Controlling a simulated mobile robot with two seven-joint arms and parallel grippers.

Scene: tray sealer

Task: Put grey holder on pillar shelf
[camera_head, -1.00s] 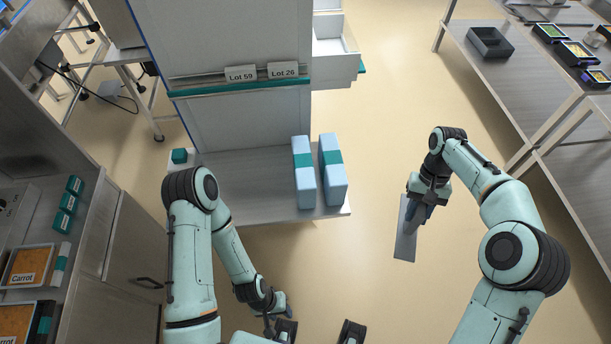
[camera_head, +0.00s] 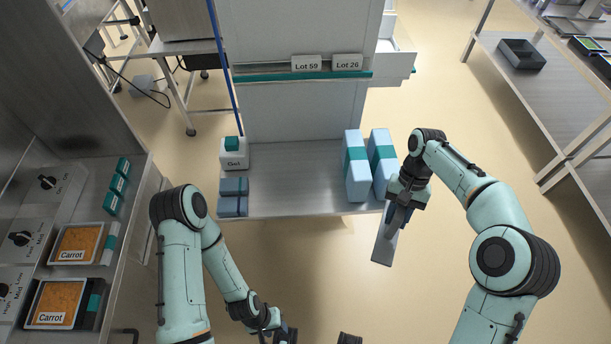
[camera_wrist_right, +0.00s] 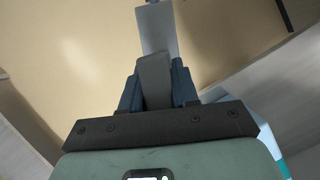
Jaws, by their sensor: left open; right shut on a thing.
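My right gripper (camera_head: 397,212) is shut on a grey holder (camera_head: 384,248), a flat grey piece that hangs down from the fingers. In the right wrist view, the grey holder (camera_wrist_right: 157,30) extends away from between the dark blue fingers (camera_wrist_right: 157,88). The holder is in front of the right front corner of a white-backed shelf unit, above the floor and apart from the shelf board (camera_head: 290,190). I cannot tell which board is the pillar shelf. My left gripper (camera_head: 278,332) is low at the bottom edge, mostly cut off, open, with nothing seen in it.
Two light blue boxes with teal bands (camera_head: 357,180) stand at the board's right. A white "Gel" bottle (camera_head: 234,158) and blue-grey boxes (camera_head: 233,197) are at its left. The board's middle is clear. A ledge (camera_head: 310,75) above carries "Lot 59" and "Lot 26" labels.

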